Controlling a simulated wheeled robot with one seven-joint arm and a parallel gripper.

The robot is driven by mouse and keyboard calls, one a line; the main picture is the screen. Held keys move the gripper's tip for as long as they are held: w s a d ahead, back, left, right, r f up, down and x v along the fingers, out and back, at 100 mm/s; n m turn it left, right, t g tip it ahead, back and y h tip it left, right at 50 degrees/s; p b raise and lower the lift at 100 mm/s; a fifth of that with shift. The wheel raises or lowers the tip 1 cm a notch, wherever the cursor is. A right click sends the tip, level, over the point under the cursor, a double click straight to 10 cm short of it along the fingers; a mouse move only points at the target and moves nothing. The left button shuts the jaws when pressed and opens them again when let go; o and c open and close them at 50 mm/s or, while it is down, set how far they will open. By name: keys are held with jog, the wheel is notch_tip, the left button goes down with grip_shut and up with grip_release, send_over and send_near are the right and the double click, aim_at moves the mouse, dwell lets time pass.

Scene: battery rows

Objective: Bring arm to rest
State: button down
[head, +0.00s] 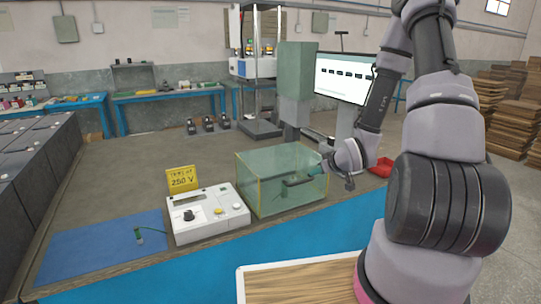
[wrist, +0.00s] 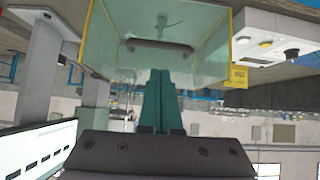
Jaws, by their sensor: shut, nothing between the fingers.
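My gripper (wrist: 160,78) shows in the wrist view with its two teal fingers shut together and nothing between them. The fingers point toward the clear glass-walled box (wrist: 105,40). In the head view my arm comes down from the upper right, and its wrist is at the right side of the same glass box (head: 262,199). A dark handle-like bar (wrist: 160,46) shows at the box. I cannot tell whether the fingers touch the box.
A white control unit (head: 208,214) with a yellow 250 V sign (head: 182,179) stands left of the box. A blue mat (head: 95,252) lies further left. A red tray (head: 382,167) and a monitor (head: 343,77) are behind my wrist. The bench behind the sign is mostly clear.

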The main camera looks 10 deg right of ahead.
jog(key=s+d+r+m+g+h, duration=0.1)
jog(key=s+r+m+h, duration=0.15)
jog(key=r, duration=0.75)
jog(key=s+d+r+m+g+h, duration=0.1)
jog(key=s+d+r, duration=0.15)
jog(key=r, duration=0.85)
jog(key=s+a+r+m+y, duration=0.1)
jog(key=s+a+r+m, duration=0.1)
jog(key=s+r, duration=0.5)
jog(key=s+a+r+m+y, duration=0.1)
jog(key=s+a+r, duration=0.4)
jog(key=s, duration=0.7)
notch_tip(320, 180, up, 2)
jog(key=shift+s+a+r+m+g, duration=0.15)
jog(key=shift+a+m+g, duration=0.15)
jog(key=shift+m, duration=0.55)
